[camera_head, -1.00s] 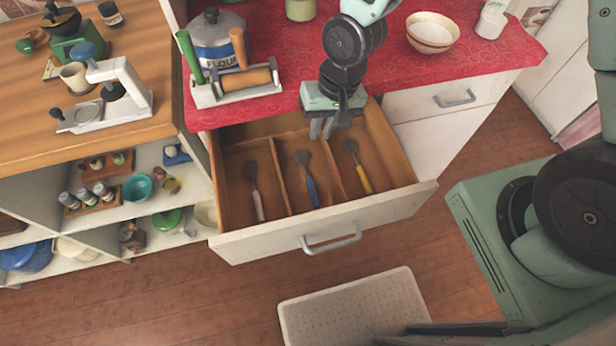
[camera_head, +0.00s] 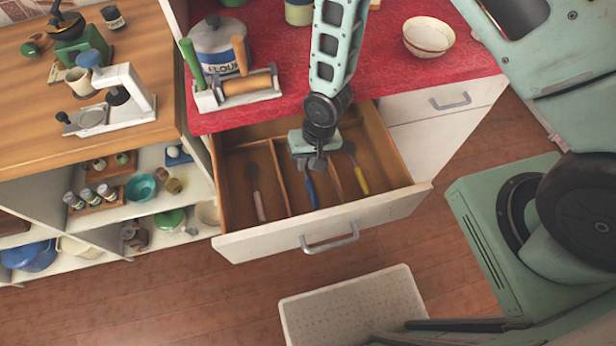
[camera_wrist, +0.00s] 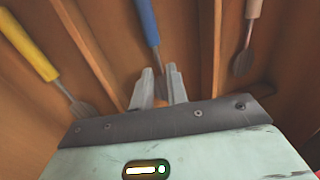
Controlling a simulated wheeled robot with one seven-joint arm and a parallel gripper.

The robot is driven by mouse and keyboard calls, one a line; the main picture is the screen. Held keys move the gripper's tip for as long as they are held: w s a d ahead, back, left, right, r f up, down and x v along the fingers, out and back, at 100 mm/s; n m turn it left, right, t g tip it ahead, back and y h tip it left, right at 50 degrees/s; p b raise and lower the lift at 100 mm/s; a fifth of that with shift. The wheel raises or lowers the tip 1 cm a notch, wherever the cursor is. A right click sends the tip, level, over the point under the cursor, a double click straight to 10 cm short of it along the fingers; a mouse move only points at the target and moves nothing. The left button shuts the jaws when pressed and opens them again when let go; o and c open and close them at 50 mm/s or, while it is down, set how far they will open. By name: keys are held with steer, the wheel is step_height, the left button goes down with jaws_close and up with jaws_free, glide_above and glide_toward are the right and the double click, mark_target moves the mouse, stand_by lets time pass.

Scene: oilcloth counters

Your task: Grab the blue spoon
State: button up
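The blue spoon (camera_head: 311,191) lies in the middle compartment of the open drawer, its blue handle toward the drawer front. In the wrist view its handle (camera_wrist: 147,20) runs down toward my fingers, and its grey neck and head show partly between them. My gripper (camera_head: 311,163) points down over the head end of the spoon and hides that end in the head view. In the wrist view the two fingers of my gripper (camera_wrist: 161,82) are apart, with the spoon's neck between them in the picture. I cannot tell whether they touch it.
A yellow-handled utensil (camera_head: 361,180) lies in the right compartment and a pale-handled one (camera_head: 258,200) in the left. Wooden dividers (camera_wrist: 88,50) stand on both sides of my fingers. The red counter (camera_head: 400,75) overhangs the drawer's back, with a flour canister and a bowl.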

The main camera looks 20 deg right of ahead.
steer(key=shift+a+f, duration=0.1)
steer(key=shift+f, duration=0.55)
steer(key=shift+c, duration=0.2)
jaws_close()
